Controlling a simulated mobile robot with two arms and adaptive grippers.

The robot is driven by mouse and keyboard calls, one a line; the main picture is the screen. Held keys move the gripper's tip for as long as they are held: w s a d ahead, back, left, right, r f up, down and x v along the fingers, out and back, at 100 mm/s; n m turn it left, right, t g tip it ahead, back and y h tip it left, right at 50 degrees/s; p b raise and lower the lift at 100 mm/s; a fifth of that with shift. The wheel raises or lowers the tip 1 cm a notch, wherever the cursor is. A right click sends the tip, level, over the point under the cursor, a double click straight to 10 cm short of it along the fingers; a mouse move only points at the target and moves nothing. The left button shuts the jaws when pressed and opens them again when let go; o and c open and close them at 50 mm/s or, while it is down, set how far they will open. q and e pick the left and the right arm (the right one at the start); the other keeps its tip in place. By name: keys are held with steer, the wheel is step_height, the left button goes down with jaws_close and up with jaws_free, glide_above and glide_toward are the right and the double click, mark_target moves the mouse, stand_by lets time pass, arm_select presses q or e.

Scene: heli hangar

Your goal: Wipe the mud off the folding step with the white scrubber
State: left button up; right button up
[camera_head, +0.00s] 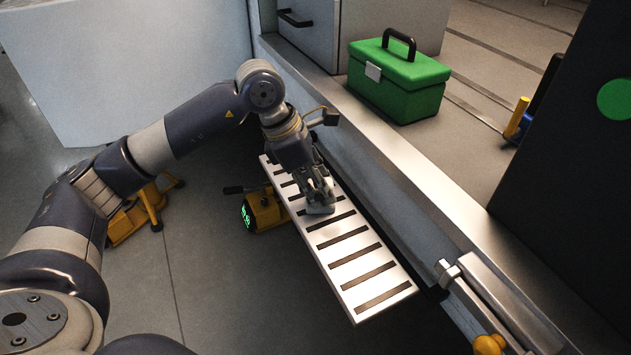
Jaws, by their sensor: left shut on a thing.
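The folding step (350,250) is a pale metal tread with several dark strips across it, running along the side of the sill. My left gripper (319,196) points down over the upper middle of the step. It is shut on the white scrubber (321,210), a small pale piece mostly hidden by the fingers, which looks to be at the step's surface. Whether it touches cannot be told for sure. No mud stands out clearly on the visible tread; the part behind the gripper is hidden. My right gripper is not in view.
A green toolbox (398,82) sits on the floor beyond the metal sill (420,185). A yellow device with a green display (262,210) stands left of the step. A dark panel with a green disc (615,100) is at right.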

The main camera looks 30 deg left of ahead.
arm_select(q)
steer(key=shift+s+d, duration=0.55)
steer(key=shift+d, duration=0.15)
steer(key=shift+s+d, duration=0.45)
steer(key=shift+d, duration=0.15)
steer(key=shift+s+d, duration=0.4)
steer(key=shift+d, duration=0.1)
steer(key=shift+s+d, duration=0.25)
steer(key=shift+d, duration=0.1)
steer(key=shift+s+d+b, duration=0.3)
steer(key=shift+d, duration=0.1)
steer(key=shift+s+d, duration=0.8)
steer(key=shift+d, duration=0.2)
steer(key=shift+s+d, duration=0.25)
steer(key=shift+d, duration=0.05)
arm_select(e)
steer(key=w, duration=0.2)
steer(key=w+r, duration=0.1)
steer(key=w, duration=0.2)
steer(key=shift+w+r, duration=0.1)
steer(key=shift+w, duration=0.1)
